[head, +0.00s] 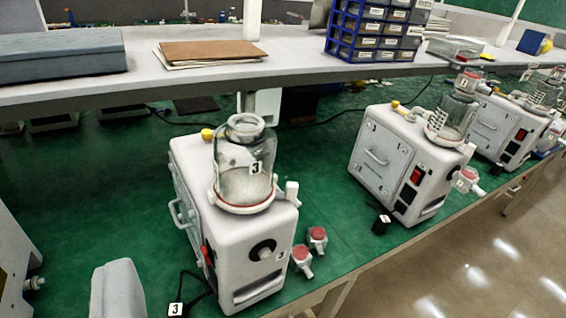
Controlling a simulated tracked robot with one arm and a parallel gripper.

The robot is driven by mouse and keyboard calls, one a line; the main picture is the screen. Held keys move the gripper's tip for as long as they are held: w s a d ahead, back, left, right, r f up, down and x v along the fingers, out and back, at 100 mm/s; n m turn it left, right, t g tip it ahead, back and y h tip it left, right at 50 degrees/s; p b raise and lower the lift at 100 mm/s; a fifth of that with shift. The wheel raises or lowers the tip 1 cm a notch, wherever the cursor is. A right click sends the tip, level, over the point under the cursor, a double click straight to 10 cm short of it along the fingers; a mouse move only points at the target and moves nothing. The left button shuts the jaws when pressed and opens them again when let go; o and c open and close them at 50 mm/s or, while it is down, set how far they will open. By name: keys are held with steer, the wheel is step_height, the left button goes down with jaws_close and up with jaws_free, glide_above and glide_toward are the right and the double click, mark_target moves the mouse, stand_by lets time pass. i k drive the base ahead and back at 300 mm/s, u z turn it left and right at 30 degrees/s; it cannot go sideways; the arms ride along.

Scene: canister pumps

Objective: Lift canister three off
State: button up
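Canister three (243,165) is a clear glass jar with a label "3" and an open-looking round neck. It stands upright on top of a white pump unit (262,240), seated in a ring with a reddish rim. The pump has a side handle, a red switch, a black dial and a "3" mark on its front. A yellow-capped fitting (208,134) shows behind the jar. No gripper fingers can be made out in the head view, and nothing is seen touching the canister.
Two red-topped fittings (318,236) lie right of the pump. A tagged black cable (176,309) lies at its front left. An unclear grey rounded shape (118,290) is at lower left. Pump one (385,160) stands to the right. A grey shelf (200,75) runs behind.

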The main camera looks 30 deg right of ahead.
mark_target(245, 147)
steer(key=z, duration=0.15)
steer(key=i, duration=1)
steer(key=u, duration=0.1)
